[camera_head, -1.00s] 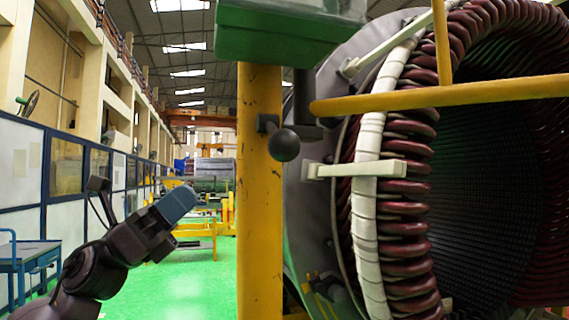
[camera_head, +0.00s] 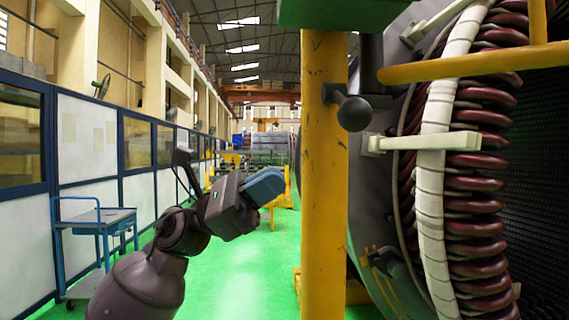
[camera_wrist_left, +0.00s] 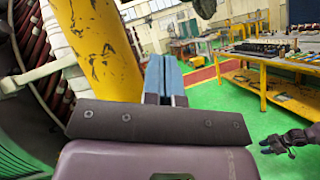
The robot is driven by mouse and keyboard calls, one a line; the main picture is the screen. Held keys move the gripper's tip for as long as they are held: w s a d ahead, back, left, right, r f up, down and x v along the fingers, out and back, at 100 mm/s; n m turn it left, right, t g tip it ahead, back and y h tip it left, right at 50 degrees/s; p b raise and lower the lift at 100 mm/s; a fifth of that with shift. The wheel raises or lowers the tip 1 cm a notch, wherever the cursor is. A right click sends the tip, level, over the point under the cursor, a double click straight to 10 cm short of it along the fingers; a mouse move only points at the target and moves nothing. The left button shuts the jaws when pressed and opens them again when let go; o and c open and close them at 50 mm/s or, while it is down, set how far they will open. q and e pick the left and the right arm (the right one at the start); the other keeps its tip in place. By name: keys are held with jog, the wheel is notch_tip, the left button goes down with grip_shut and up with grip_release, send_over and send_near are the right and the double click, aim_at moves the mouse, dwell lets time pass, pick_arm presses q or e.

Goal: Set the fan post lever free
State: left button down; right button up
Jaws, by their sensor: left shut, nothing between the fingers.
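The fan post is a scuffed yellow upright (camera_head: 325,185) right of centre in the head view. Its lever, a dark arm with a round ball knob (camera_head: 354,113), sticks out near the top of the post. My left gripper (camera_head: 264,186) has blue fingers, shut and empty. It is left of the post and lower than the knob in the picture, with a gap between. In the left wrist view the shut blue fingers (camera_wrist_left: 164,80) point away beside the yellow post (camera_wrist_left: 98,45); the knob does not show clearly there.
The large stator with dark red coils (camera_head: 475,210) stands right of the post. A yellow bar (camera_head: 470,66) crosses above it. A blue cart (camera_head: 95,225) stands at the left wall. Green floor is clear between. Yellow workbenches (camera_wrist_left: 270,75) show in the wrist view.

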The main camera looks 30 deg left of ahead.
aim_at(344, 104)
pick_arm(q)
jog(key=p+x, duration=0.1)
jog(key=x, duration=0.3)
jog(key=p+x, duration=0.2)
jog(key=x, duration=0.3)
jog(key=shift+s+r, duration=0.2)
jog(key=shift+r, duration=0.1)
jog(key=r+p, duration=0.1)
jog(key=d+r, duration=0.1)
jog(key=shift+s+d+r+p, duration=0.15)
jog(key=shift+s+r+p, duration=0.15)
jog(key=shift+s+p, duration=0.1)
pick_arm(e)
notch_tip(344, 104, up, 6)
jog(key=shift+w, duration=0.3)
jog(key=shift+w, duration=0.15)
pick_arm(q)
jog(key=shift+w, duration=0.1)
pick_arm(e)
jog(key=shift+w+r+t, duration=0.2)
jog(key=shift+r+t, duration=0.1)
